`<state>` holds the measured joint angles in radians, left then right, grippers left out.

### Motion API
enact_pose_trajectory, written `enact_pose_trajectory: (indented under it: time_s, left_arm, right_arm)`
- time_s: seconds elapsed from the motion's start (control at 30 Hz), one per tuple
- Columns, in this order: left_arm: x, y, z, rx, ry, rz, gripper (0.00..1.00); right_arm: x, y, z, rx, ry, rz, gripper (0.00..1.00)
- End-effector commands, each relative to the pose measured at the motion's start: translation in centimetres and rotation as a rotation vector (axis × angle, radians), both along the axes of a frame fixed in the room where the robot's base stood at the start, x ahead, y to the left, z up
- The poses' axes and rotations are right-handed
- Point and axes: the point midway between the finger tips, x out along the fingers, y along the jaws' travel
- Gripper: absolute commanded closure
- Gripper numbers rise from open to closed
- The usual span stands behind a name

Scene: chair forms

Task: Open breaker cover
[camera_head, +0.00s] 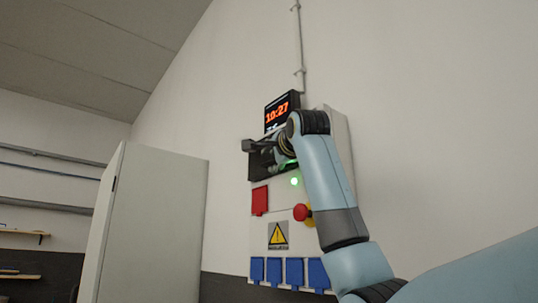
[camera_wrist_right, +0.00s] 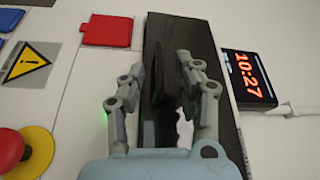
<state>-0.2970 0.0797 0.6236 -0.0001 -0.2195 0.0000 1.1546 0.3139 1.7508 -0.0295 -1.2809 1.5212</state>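The breaker cover area is a black panel (camera_head: 259,172) on the upper part of the white electrical box, below the clock. In the right wrist view it is a dark strip (camera_wrist_right: 180,28) running behind my fingers. My right gripper (camera_head: 259,147) is in front of this panel in the head view and hides much of it. In the right wrist view the fingers of my right gripper (camera_wrist_right: 160,82) are spread apart, with dark parts of the panel behind the gap. I cannot tell whether the fingers touch the cover or how far it is swung. My left gripper is not in view.
The box (camera_head: 268,212) carries a red cover (camera_head: 260,200), a green light (camera_head: 294,181), a red stop button (camera_head: 301,212), a warning sign (camera_head: 278,235) and several blue sockets (camera_head: 295,271). A clock (camera_head: 281,110) is above. A pale cabinet (camera_head: 155,225) stands left.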

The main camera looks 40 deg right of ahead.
Motion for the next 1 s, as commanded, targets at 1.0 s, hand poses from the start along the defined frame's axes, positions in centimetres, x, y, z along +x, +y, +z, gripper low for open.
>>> enact_pose_trajectory:
  time_s: [1.0]
  left_arm:
    - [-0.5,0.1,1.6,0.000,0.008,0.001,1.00]
  right_arm:
    - [3.1,-0.9,0.1,-0.001,0.001,0.001,1.00]
